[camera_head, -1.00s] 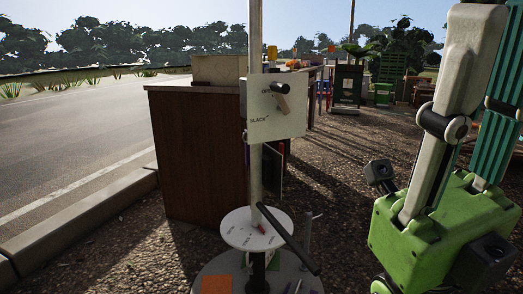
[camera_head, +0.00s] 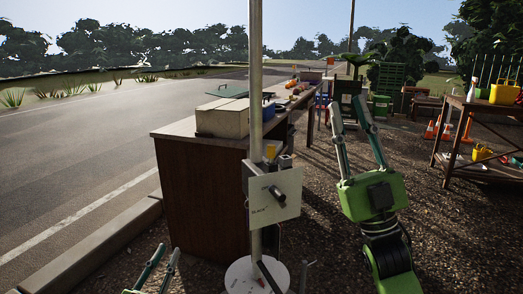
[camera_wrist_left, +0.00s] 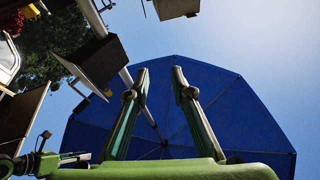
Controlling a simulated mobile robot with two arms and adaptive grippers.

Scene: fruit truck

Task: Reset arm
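My right gripper (camera_head: 348,101) is in the right half of the head view, on its green arm, fingers pointing up and apart with nothing between them. My left gripper (camera_head: 168,250) shows only at the bottom left edge of the head view. In the left wrist view, the left gripper (camera_wrist_left: 161,69) has its two fingers spread and empty, pointing up toward a blue umbrella canopy (camera_wrist_left: 240,115). A metal pole (camera_head: 256,90) stands between the two grippers in the head view. It carries a white panel with a lever (camera_head: 287,188) and a round white plate (camera_head: 241,275).
A wooden counter (camera_head: 205,188) with a pale box (camera_head: 222,119) on it stands behind the pole. A wooden table (camera_head: 490,112) with a yellow container (camera_head: 503,94) is at the right. Orange cones (camera_head: 446,131) stand beside it. Open gravel lies between.

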